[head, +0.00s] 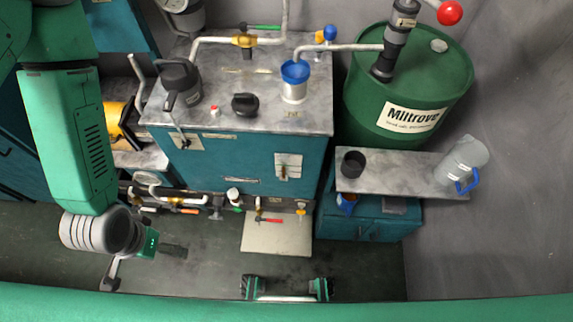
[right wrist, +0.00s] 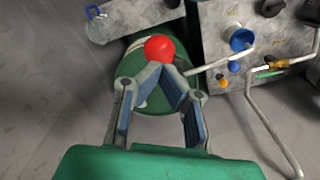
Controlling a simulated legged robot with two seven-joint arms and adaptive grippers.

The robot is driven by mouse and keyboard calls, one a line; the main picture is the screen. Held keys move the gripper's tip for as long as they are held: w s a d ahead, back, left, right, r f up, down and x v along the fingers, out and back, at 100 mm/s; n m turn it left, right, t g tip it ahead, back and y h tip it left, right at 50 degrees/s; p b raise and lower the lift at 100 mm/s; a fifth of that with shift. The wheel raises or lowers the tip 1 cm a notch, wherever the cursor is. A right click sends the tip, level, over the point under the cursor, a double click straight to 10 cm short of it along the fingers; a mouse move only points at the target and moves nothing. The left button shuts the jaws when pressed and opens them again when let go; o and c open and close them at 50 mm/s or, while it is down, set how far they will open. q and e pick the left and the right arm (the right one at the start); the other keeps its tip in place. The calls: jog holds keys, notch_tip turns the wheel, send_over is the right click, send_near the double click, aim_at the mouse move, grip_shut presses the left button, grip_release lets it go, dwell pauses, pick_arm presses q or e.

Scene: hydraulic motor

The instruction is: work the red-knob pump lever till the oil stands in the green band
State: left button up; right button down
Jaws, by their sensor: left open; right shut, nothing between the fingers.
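The red knob (head: 450,12) sits on the pump lever at the top right of the head view. The pump (head: 397,40) stands on the green drum (head: 360,105). Its spout runs left to a blue-rimmed container (head: 294,92) on the teal cabinet. A small gauge plate (head: 288,167) is on the cabinet front; its oil level and green band are too small to read. In the right wrist view, my right gripper (right wrist: 160,70) is shut and empty, its tips close to the red knob (right wrist: 159,48); contact is unclear. My left gripper (head: 143,262) is open and empty above the floor.
A grey shelf (head: 400,182) right of the cabinet holds a black cup (head: 353,163) and a clear jug (head: 462,160) with a blue handle. A dark can (head: 181,82) and a black knob (head: 245,104) are on the cabinet (head: 225,125). Pipes and valves line its lower front.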

aim_at(449, 12)
jog(key=shift+f, duration=0.1)
jog(key=shift+f+b, duration=2.4)
jog(key=shift+f, duration=4.3)
notch_tip(449, 12, up, 6)
jog(key=p, duration=0.5)
jog(key=shift+r, duration=3.8)
jog(key=shift+r, duration=2)
jog(key=shift+s, duration=0.1)
